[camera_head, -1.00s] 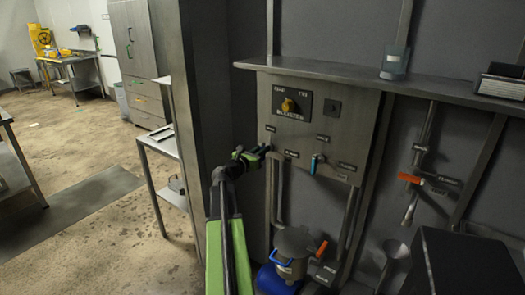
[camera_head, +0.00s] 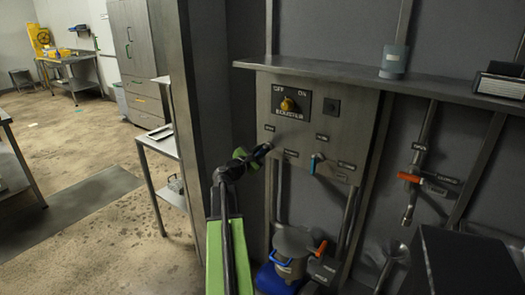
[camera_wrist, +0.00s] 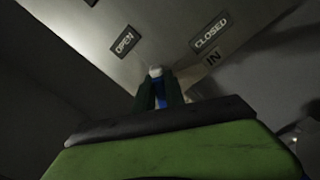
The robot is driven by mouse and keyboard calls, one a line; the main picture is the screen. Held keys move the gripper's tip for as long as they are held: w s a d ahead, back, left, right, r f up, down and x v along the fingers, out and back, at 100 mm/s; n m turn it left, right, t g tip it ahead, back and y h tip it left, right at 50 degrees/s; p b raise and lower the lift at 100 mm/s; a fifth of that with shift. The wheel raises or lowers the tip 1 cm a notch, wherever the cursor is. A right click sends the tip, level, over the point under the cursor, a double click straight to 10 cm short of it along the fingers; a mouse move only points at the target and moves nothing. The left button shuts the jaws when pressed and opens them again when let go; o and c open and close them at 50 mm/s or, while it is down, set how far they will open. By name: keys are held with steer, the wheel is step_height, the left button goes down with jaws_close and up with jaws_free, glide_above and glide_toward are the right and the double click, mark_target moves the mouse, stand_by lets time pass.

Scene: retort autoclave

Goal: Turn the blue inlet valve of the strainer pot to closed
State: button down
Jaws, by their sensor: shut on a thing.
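The blue inlet valve handle (camera_wrist: 159,97) is between my gripper's fingers in the wrist view, with its pale end showing beyond them. My gripper (camera_wrist: 159,93) is shut on it. An OPEN label (camera_wrist: 124,42) is up left of the handle, and a CLOSED label (camera_wrist: 209,33) is up right, with an IN label (camera_wrist: 213,58) below it. In the head view my gripper (camera_head: 265,149) is at the left side of the steel panel (camera_head: 345,115) and hides the inlet handle. The strainer pot (camera_head: 292,243) stands below the panel.
A second blue handle (camera_head: 313,163) hangs from the panel right of my gripper. A yellow knob (camera_head: 287,104) is above. A shelf (camera_head: 430,83) juts over the panel. An orange-handled valve (camera_head: 409,177) is on a pipe at right. A grey pillar stands close to my arm's left.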

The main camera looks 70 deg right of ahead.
steer(key=m, duration=0.6)
steer(key=shift+s+a+f+m, duration=0.15)
steer(key=shift+s+f+m, duration=0.15)
steer(key=shift+s+f, duration=0.05)
steer(key=m, duration=0.3)
steer(key=m+b, duration=0.1)
steer(key=m, duration=0.1)
steer(key=shift+s+f, duration=0.1)
steer(key=shift+f, duration=0.15)
steer(key=c, duration=1.4)
jaws_free()
steer(key=v, duration=1.7)
